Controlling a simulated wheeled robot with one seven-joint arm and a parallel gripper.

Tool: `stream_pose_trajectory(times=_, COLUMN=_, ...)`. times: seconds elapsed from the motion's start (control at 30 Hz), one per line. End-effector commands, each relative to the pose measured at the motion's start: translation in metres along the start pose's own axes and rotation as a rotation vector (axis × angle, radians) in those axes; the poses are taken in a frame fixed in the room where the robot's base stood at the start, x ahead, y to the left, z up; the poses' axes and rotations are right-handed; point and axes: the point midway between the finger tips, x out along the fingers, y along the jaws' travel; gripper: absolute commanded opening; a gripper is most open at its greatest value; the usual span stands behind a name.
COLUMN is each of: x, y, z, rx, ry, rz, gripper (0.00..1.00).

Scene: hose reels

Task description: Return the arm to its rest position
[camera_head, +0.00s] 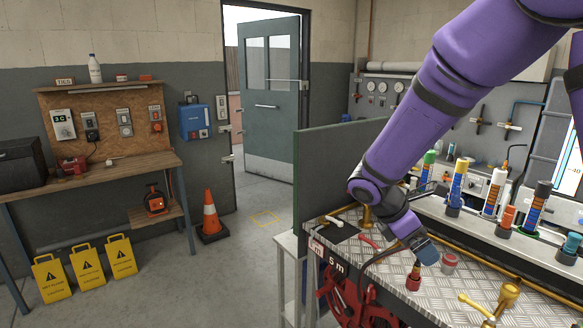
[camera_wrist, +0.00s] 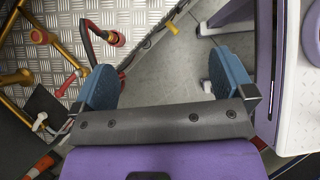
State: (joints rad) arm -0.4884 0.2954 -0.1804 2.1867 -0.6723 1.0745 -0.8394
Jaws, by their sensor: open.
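My purple arm reaches down from the upper right over the diamond-plate bench (camera_head: 385,295). My gripper (camera_head: 428,252) has blue fingers and sits low over the bench top near a red hose end (camera_head: 413,280). In the wrist view my gripper (camera_wrist: 166,84) is open, its two blue fingers wide apart, with only grey floor and the bench edge between them. A red fitting on a black hose (camera_wrist: 115,39) lies ahead of the left finger, apart from it. In the head view the fingertips are partly hidden by each other.
A red hose reel (camera_head: 350,300) hangs at the bench front. A green panel (camera_head: 325,175) stands on the bench's left side. Brass pipes (camera_head: 505,298) and upright coloured cylinders (camera_head: 494,190) crowd the right. An orange cone (camera_head: 210,215) stands on open floor to the left.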

Motion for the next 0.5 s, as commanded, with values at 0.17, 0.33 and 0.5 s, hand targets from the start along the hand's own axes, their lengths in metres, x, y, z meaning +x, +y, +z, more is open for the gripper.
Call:
stream_pose_trajectory(times=0.17, x=-0.018, y=-0.031, z=0.035, rx=0.252, ry=0.143, rz=-0.002, gripper=1.0)
stream_pose_trajectory(times=0.33, x=-0.034, y=-0.063, z=0.062, rx=0.488, ry=0.273, rz=-0.011, gripper=1.0)
stream_pose_trajectory(times=0.5, x=-0.048, y=-0.096, z=0.085, rx=0.721, ry=0.399, rz=-0.026, gripper=1.0)
